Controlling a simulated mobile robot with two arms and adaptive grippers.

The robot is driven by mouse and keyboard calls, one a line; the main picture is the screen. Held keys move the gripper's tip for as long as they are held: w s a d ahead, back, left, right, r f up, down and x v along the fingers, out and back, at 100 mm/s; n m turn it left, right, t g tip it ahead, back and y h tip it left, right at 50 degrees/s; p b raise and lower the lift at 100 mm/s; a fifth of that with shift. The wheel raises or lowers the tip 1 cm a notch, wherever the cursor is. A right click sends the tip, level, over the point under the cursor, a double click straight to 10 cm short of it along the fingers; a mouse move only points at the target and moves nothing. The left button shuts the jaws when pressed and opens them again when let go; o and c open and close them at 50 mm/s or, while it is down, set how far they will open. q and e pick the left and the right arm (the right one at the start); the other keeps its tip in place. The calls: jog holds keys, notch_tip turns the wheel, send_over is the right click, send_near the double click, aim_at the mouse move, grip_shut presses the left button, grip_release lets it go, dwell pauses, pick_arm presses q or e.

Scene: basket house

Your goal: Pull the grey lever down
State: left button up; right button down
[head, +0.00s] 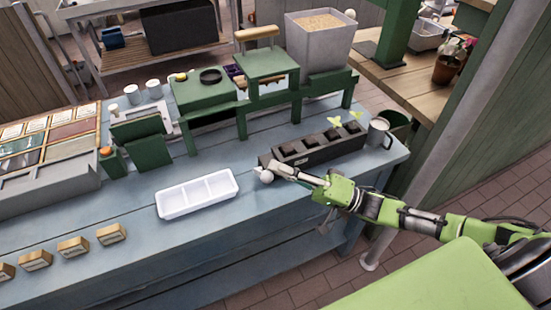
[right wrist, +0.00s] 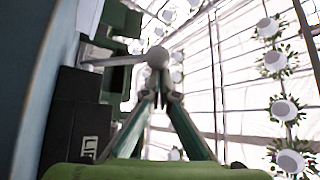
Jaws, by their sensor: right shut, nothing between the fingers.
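The grey lever's round knob (head: 267,176) shows at the left front end of a dark block with several square wells (head: 318,145). In the right wrist view the knob (right wrist: 158,56) sits at the end of a thin grey bar coming from the left. My right gripper (head: 283,170) is shut and empty, right at the knob. In the right wrist view its closed fingertips (right wrist: 158,88) overlap the knob's lower edge; I cannot tell if they touch it. My left gripper is not in view.
A white divided tray (head: 198,194) lies left of the lever on the blue table (head: 130,215). A metal mug (head: 379,133) stands at the block's right end. Green stands (head: 265,65) and a grey bin (head: 320,42) are behind.

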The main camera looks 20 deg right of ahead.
jog(key=shift+s+f+b, duration=0.35)
jog(key=shift+s+f, duration=0.25)
jog(key=shift+f, duration=0.25)
jog(key=shift+s+f+b, duration=0.3)
jog(key=shift+s+f, duration=0.25)
jog(key=shift+f, duration=0.4)
jog(key=shift+s+f, duration=0.15)
jog(key=shift+f, duration=0.15)
jog(key=v, duration=1.1)
jog(key=shift+d+r, duration=0.15)
jog(key=shift+d, duration=0.4)
